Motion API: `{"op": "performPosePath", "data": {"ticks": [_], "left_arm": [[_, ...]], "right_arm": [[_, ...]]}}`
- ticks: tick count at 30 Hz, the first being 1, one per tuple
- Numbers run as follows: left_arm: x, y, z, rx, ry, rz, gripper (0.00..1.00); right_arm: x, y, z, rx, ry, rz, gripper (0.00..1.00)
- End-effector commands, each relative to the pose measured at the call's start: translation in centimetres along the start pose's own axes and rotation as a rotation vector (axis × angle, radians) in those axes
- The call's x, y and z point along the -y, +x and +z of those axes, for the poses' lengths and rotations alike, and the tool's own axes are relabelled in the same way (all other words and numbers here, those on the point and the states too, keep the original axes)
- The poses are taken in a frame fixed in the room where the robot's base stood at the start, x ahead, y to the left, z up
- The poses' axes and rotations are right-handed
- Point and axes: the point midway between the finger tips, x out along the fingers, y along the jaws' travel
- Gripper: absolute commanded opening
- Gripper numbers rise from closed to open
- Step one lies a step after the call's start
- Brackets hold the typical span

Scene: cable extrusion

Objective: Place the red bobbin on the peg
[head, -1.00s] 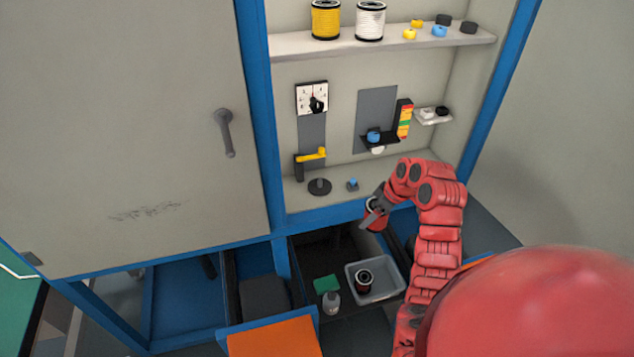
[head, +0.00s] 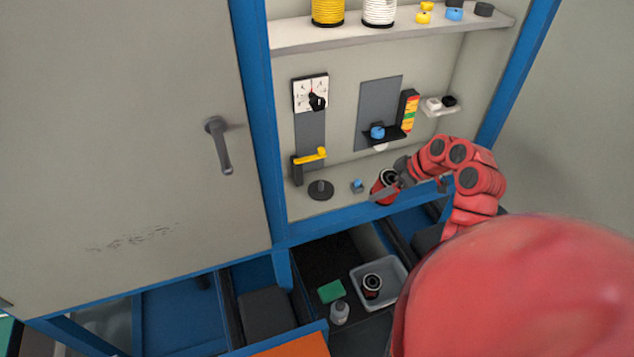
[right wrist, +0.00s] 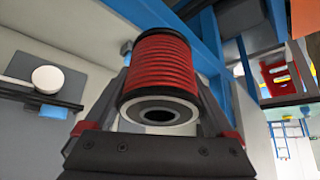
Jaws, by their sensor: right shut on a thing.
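My right gripper (head: 387,189) is shut on the red bobbin (head: 382,183), in front of the lower shelf's right part. In the right wrist view the red bobbin (right wrist: 161,70) sits between the two fingers of the right gripper (right wrist: 165,85), its open core facing the camera. A dark round base with a short stub (head: 320,189), which looks like the peg, stands on the lower shelf to the left of the bobbin, apart from it. My left gripper is out of view.
A small blue-topped block (head: 357,186) stands between the base and the bobbin. A yellow lever (head: 310,157) rises behind the base. Yellow (head: 327,11) and white (head: 379,11) spools stand on the top shelf.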

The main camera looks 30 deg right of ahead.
Motion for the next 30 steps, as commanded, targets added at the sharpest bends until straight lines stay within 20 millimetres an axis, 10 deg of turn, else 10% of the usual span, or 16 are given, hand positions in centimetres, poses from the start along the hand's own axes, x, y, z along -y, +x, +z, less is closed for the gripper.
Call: {"op": "performPosePath", "data": {"ticks": [13, 22, 30], "left_arm": [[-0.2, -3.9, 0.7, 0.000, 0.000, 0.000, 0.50], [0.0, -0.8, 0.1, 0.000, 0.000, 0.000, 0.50], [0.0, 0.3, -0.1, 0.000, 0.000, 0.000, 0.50]], "right_arm": [[0.1, 6.5, -7.5, -0.077, -0.005, -0.002, 0.26], [0.3, 10.4, -14.4, -0.069, -0.002, -0.005, 0.26], [0.0, 14.0, -12.6, -0.070, 0.001, 0.001, 0.26]]}}
